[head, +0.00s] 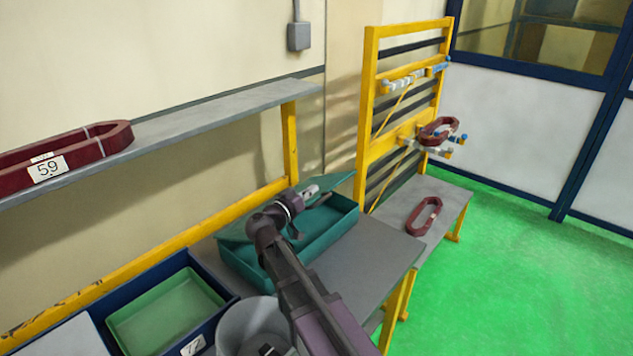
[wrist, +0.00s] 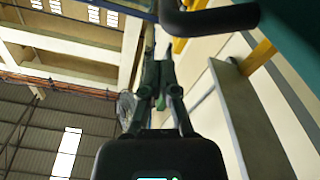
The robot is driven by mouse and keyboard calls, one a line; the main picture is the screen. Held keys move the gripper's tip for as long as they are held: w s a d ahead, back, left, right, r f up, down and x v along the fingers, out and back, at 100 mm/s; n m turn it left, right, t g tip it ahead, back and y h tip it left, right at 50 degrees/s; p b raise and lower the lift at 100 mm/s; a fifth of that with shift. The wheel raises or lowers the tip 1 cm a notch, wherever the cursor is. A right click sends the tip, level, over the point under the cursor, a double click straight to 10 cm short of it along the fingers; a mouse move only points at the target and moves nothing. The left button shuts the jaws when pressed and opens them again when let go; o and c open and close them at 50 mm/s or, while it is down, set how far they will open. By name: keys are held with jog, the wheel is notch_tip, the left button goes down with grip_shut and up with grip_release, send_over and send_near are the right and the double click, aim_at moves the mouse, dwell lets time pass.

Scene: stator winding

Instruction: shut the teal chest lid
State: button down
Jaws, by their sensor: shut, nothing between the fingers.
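The teal chest (head: 335,236) stands on the grey bench in the head view. Its lid (head: 232,234) is raised along the wall side, and part of the inside shows. My arm crosses over the chest and hides its middle. My gripper (head: 316,189) is over the chest near the lid; whether it touches the lid is unclear. In the wrist view my gripper (wrist: 158,62) is shut with nothing in it. A dark teal surface (wrist: 298,35), apparently the lid, and a black curved bar (wrist: 210,20) fill the upper right corner, close to the camera.
A blue crate with a green tray (head: 165,310) and a grey bucket (head: 250,318) stand left of my arm. A shelf (head: 215,112) runs above, holding a dark red coil (head: 95,145). A yellow rack (head: 368,100) stands right of the chest. The bench right of the chest is clear.

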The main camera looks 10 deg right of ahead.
jog(key=a+r+m+g+y+p, duration=0.2)
jog(key=a+r+g+y+p, duration=0.2)
jog(key=p, duration=1.7)
notch_tip(320, 180, up, 4)
jog(key=a+g, duration=0.2)
jog(key=g, duration=0.2)
jog(key=shift+s+r+m+g+y, duration=0.25)
jog(key=shift+s+m+g+y, duration=0.05)
jog(key=shift+s+m+y, duration=0.1)
jog(key=shift+d+f, duration=0.1)
jog(key=s+a+f+b+x, duration=0.1)
jog(key=f+b+x, duration=0.1)
jog(key=b+x, duration=0.8)
jog(key=shift+d+f+b, duration=0.35)
jog(key=shift+d+f, duration=0.4)
jog(key=shift+f, duration=0.1)
jog(key=shift+w, duration=0.1)
jog(key=shift+f, duration=0.15)
